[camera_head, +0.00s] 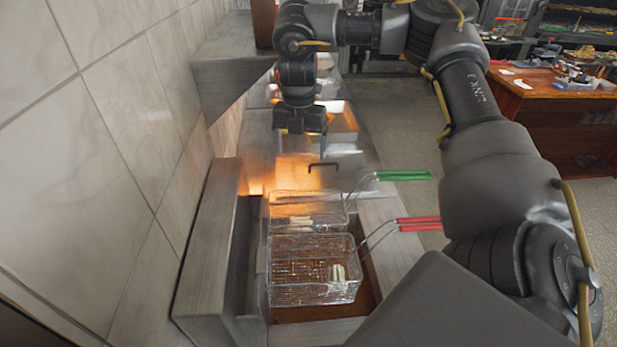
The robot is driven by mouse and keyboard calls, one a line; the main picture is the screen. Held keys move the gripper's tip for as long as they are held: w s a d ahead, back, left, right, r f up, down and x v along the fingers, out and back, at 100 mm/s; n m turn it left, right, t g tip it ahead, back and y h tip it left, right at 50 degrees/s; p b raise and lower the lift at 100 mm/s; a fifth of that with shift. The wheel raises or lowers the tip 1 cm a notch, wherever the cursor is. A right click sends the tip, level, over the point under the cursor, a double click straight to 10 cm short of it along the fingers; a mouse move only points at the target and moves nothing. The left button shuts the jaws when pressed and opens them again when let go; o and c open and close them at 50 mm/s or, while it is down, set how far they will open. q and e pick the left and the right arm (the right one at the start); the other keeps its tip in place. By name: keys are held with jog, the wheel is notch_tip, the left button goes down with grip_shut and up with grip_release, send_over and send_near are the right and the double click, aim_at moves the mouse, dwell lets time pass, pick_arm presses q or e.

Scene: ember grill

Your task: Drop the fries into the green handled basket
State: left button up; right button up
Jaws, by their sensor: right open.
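The green handled basket (335,214) is the farther of two wire baskets in the fryer. Its green handle (403,175) points right. A few pale fries (300,221) show in it. The nearer wire basket (283,292) has a red handle (418,223). A few pale fries (338,272) lie at its right side. My right gripper (303,130) hangs beyond and above the green handled basket, open, with no fries seen in it. Its fingertips are hard to make out. My left gripper is out of view.
The fryer's grey walls (210,255) frame the baskets, with a tiled wall (110,130) at left. A small black hook-shaped bar (322,165) shows just beyond the farther basket. A wooden counter (550,95) stands far right. The floor between is open.

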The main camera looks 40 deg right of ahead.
notch_tip(320, 180, up, 8)
jog(key=shift+s, duration=0.1)
dwell(0.5)
